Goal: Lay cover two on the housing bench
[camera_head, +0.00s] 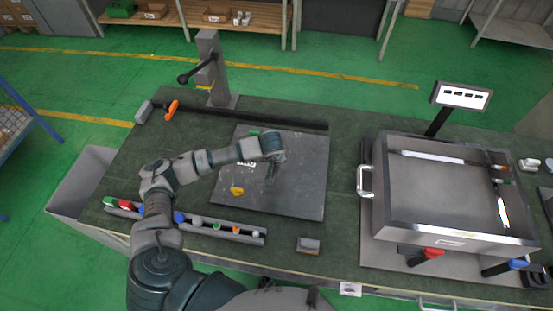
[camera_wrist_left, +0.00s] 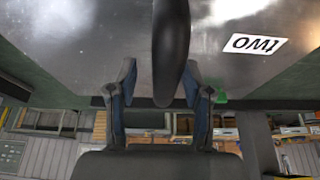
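A flat grey metal plate (camera_head: 305,185) lies on the dark green bench top (camera_head: 345,120). A white label (camera_wrist_left: 255,44) on the metal surface reads "TWO" upside down in the left wrist view; it shows small in the head view (camera_head: 246,163). A dark rounded bar, like a handle (camera_wrist_left: 171,50), stands out from this surface. My left gripper (camera_head: 271,173) points down over the plate. In the left wrist view its fingers (camera_wrist_left: 158,88) stand apart on either side of the handle, with a clear gap on the left. My right gripper is out of view.
A yellow piece (camera_head: 237,190) and a green piece (camera_head: 254,133) show at the plate. A strip of small coloured parts (camera_head: 210,226) runs along the front left. A large open metal box (camera_head: 440,195) stands right. A grey post (camera_head: 208,65) rises behind.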

